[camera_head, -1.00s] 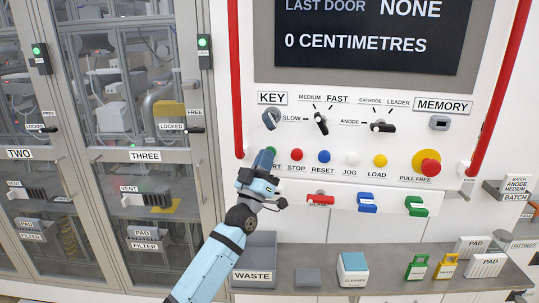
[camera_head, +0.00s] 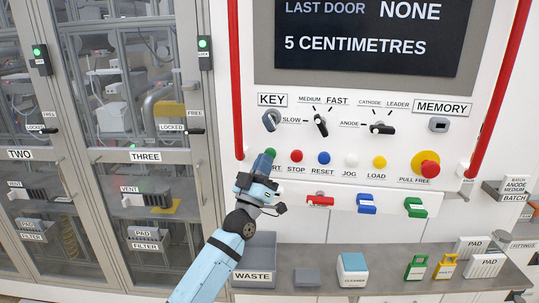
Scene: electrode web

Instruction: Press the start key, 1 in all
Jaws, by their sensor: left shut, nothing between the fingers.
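The start key is a green button (camera_head: 271,152) at the left end of the button row; its label is partly covered, with only its end showing. My left gripper (camera_head: 264,162) is shut and empty, with its tip at the green button. I cannot tell if the tip touches it. The display (camera_head: 365,35) above reads "LAST DOOR NONE" and "5 CENTIMETRES". My right gripper is not in view.
To the right are the red stop button (camera_head: 297,156), blue reset, white jog and yellow load buttons, and the red pull-free knob (camera_head: 430,168). Red vertical bars (camera_head: 237,80) flank the panel. Below, a counter holds the waste bin (camera_head: 253,278) and cleaner box.

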